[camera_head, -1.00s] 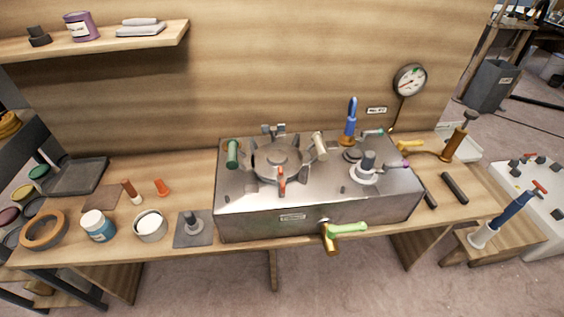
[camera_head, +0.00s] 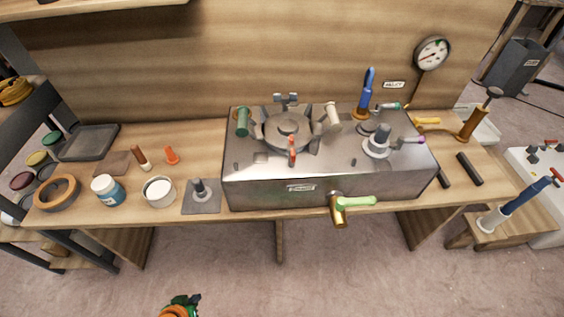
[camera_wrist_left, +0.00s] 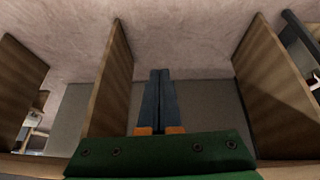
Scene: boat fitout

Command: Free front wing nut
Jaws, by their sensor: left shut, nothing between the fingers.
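A metal tank (camera_head: 330,185) stands on the bench in the head view. On its top sits a round grey lid (camera_head: 287,128). The red piece at the lid's front edge (camera_head: 292,149) looks like the front wing nut; its exact shape is too small to tell. Other lid fittings are green at left (camera_head: 242,121), cream at right (camera_head: 332,118) and grey at the back (camera_head: 286,101). My left gripper (camera_wrist_left: 160,74) is shut and empty in the left wrist view, well away from the lid. Only its green and orange body shows at the head view's bottom edge. My right gripper is out of view.
A brass tap with a green lever (camera_head: 352,203) juts from the tank's front. A blue-handled tool (camera_head: 367,92) and a grey fitting (camera_head: 377,143) rise from the tank top. The floor in front is clear.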

